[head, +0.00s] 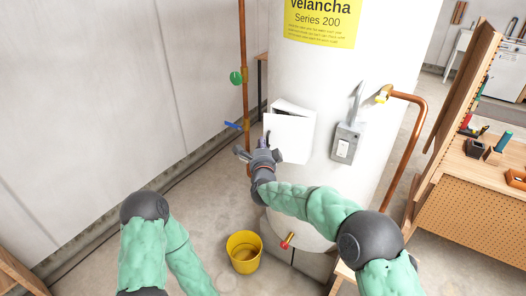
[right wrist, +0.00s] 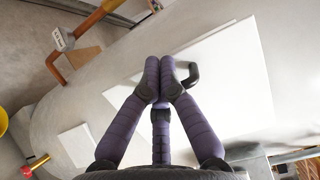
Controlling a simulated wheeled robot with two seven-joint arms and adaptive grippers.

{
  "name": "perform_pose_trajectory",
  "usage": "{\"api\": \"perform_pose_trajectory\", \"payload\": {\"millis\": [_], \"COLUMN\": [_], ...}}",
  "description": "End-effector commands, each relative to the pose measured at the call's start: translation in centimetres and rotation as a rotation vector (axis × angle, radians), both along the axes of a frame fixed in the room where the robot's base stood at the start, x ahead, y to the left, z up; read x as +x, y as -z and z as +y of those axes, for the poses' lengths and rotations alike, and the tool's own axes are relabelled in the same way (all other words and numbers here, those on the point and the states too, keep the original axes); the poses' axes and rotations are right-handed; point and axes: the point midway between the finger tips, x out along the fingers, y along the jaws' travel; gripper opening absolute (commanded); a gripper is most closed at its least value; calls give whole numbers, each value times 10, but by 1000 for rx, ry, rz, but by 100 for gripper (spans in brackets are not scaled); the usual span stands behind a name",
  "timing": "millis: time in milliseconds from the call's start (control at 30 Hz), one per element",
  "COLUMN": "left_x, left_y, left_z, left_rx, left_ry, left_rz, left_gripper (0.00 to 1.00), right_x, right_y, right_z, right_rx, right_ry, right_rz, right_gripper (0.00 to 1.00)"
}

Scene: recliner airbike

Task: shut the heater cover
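The white heater (head: 315,75) is a tall cylinder with a yellow label. Its white square cover (head: 292,138) stands out from the tank, with a dark gap along the top edge, so it is partly open. My right gripper (head: 262,156) is at the cover's lower left in the head view. In the right wrist view its purple fingers (right wrist: 160,78) come together in front of the white cover (right wrist: 225,75). A dark curved handle (right wrist: 190,72) shows beside the right fingertip; I cannot tell whether the fingers touch it. My left gripper is out of view.
A copper pipe (head: 243,50) with a green valve (head: 236,77) runs left of the heater. A grey switch box (head: 347,143) is to the cover's right. A yellow bucket (head: 244,252) stands on the floor. A wooden workbench (head: 475,205) is at right.

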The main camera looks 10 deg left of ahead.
Motion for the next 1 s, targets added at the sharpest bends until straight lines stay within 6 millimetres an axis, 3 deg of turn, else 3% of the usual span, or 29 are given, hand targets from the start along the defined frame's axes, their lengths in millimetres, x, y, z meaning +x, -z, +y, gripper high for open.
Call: {"api": "perform_pose_trajectory", "payload": {"millis": [300, 1000], "left_x": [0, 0], "left_y": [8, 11], "left_z": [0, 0], "left_rx": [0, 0], "left_ry": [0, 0], "left_rz": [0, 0], "left_gripper": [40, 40], "right_x": [22, 31], "right_y": [1, 0], "right_z": [2, 2], "right_rx": [0, 0], "right_ry": [0, -1], "right_rz": [0, 0], "right_gripper": [0, 0]}}
